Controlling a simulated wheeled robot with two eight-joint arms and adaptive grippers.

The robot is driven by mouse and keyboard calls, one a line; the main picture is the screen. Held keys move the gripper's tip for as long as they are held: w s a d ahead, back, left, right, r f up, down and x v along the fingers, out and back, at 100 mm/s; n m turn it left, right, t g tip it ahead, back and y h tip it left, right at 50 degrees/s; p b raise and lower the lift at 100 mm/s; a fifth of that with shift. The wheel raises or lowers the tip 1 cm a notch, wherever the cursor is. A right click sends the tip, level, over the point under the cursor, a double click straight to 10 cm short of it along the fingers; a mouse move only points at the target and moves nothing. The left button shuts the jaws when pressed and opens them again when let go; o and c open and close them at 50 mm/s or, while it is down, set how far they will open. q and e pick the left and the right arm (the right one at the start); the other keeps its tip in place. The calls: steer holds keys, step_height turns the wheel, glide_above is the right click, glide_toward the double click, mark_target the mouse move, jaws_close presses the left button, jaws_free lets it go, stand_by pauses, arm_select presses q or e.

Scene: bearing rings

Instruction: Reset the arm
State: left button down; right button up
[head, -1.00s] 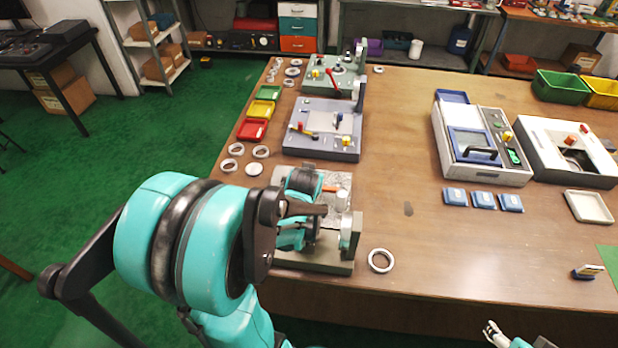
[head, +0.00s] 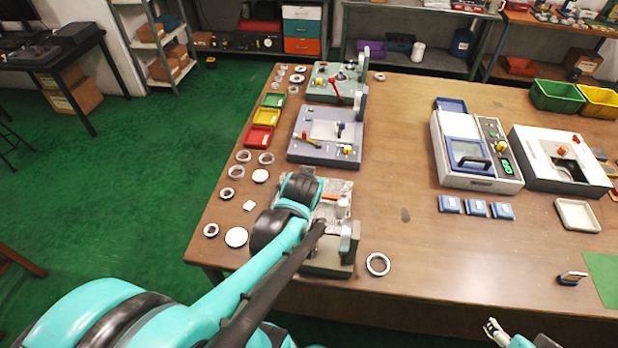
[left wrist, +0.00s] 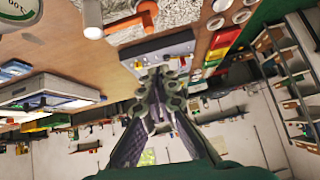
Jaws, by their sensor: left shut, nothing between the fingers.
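My left arm reaches in from the lower left in the head view and lies across the near grey fixture (head: 330,262). Its teal and black end is over the left side of that fixture; its fingertips cannot be made out there. In the left wrist view my left gripper (left wrist: 160,88) is shut and empty, its fingers pointing toward the grey-blue fixture (left wrist: 160,50). My right gripper (head: 493,329) shows small and pale at the bottom edge of the head view, away from the table objects; its jaws are unclear.
Several bearing rings lie along the table's left edge, and one ring (head: 377,264) lies right of the near fixture. Red (head: 258,137), yellow and green trays stand beyond. The grey-blue fixture also shows in the head view (head: 320,153). The table's middle (head: 400,190) is clear.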

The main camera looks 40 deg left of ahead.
stand_by(0.5)
arm_select(q)
steer(key=s+d+f+m+h+b, duration=0.1)
steer(key=s+d+m+h+b, duration=0.1)
steer(key=d, duration=0.8)
steer(key=s+d+f+m+h+b, duration=0.1)
steer(key=s+d+m+h+b, duration=0.2)
steer(key=d, duration=0.8)
steer(key=shift+s+m, duration=0.4)
steer(key=shift+s, duration=0.25)
